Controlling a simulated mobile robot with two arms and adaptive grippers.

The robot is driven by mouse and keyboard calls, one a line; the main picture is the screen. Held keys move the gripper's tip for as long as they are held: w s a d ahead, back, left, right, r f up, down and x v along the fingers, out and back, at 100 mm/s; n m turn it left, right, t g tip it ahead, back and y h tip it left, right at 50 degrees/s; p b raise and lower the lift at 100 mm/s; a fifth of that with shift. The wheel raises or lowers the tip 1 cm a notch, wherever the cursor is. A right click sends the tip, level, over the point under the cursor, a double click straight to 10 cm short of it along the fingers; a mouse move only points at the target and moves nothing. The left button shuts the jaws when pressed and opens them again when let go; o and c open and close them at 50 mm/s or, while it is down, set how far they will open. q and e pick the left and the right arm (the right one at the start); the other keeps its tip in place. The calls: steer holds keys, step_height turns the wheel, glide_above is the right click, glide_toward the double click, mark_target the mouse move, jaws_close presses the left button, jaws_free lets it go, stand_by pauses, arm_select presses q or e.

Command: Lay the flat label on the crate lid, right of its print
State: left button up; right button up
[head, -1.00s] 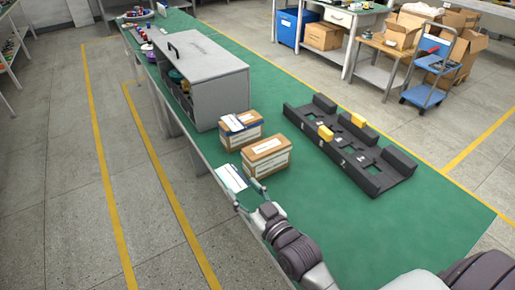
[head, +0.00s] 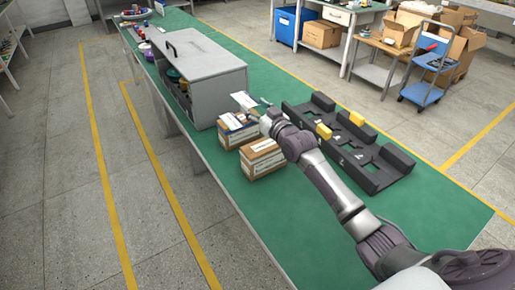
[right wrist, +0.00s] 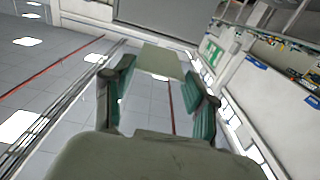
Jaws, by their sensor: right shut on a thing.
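The flat label (head: 243,100) is a pale thin sheet, held up in the air behind the brown-and-white boxes in the head view. My right gripper (head: 259,107) is shut on its edge. The right wrist view shows the label (right wrist: 161,61) out between the green-padded fingertips, which stand apart with the sheet between them. The rear box (head: 236,134) and the front box (head: 262,158) stand side by side on the bench, below and in front of the label. My right gripper and arm partly cover their tops, so the print there is hard to read. My left gripper is out of view.
A grey cabinet (head: 205,72) with a handle stands just left of the label. A black fixture (head: 372,175) with yellow blocks (head: 324,131) lies to the right, partly behind my right arm. The green bench top (head: 290,225) is bare at the front.

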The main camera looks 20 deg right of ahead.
steer(key=s+a+f+p, duration=0.1)
steer(key=s+f+p, duration=0.3)
steer(key=s+f, duration=0.6)
steer(key=shift+s+f, duration=0.3)
steer(key=shift+s, duration=0.55)
steer(key=shift+f, duration=0.15)
steer(key=o, duration=0.7)
steer(key=shift+o, duration=0.2)
